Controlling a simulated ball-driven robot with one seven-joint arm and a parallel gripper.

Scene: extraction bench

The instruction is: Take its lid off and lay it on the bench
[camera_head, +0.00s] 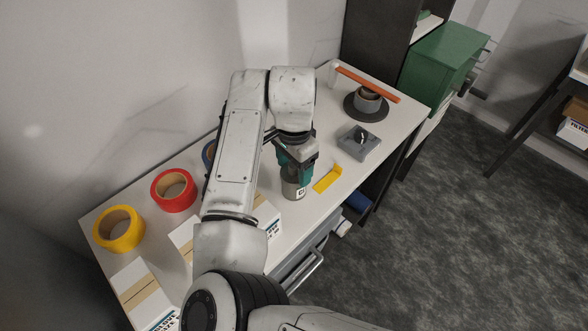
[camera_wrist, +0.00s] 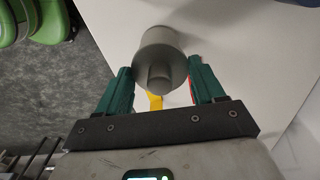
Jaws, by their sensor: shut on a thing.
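A grey canister (camera_head: 293,190) with a pale label stands upright on the bench (camera_head: 330,215). My gripper (camera_head: 296,163) is above it, pointing down, and hides most of its top. In the wrist view the round grey lid (camera_wrist: 160,57) with a small knob in its middle lies between the two green fingers of my gripper (camera_wrist: 162,78). The fingers are shut on the lid's sides. I cannot tell whether any gap separates the lid from the canister.
A yellow bracket (camera_head: 328,179) lies just right of the canister. A grey box with a black knob (camera_head: 358,143) and a round stand with an orange bar (camera_head: 367,100) are farther back. Red (camera_head: 173,190) and yellow (camera_head: 119,229) tape rolls and white boxes (camera_head: 143,293) stand left.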

